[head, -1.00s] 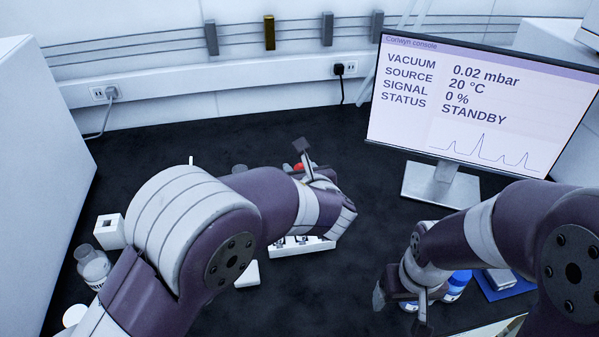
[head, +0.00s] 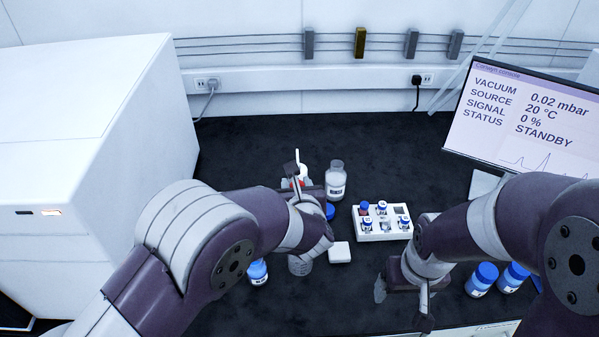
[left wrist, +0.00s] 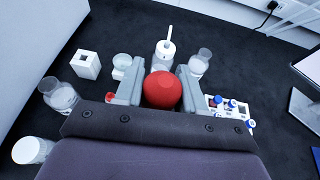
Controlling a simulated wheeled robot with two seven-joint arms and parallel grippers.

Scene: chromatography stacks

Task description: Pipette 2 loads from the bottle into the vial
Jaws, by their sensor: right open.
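My left gripper (left wrist: 161,88) is shut on a red rubber bulb (left wrist: 163,90), apparently the pipette's; the bulb hides the stem below it. In the head view only a bit of red (head: 296,184) shows past my left arm. A clear labelled bottle (head: 336,183) stands just behind and right of that gripper. Vials with blue caps (head: 382,207) sit in a white rack (head: 398,236) farther right. I cannot tell which vial or bottle is meant. My right gripper (head: 402,295) is open and empty, low in front of the rack.
A white slab (head: 340,253), a beaker (head: 300,266) and a blue-capped bottle (head: 258,271) lie near my left arm. Blue-capped bottles (head: 482,280) stand at right. A large white cabinet (head: 95,150) bounds the left. The back of the dark bench is clear.

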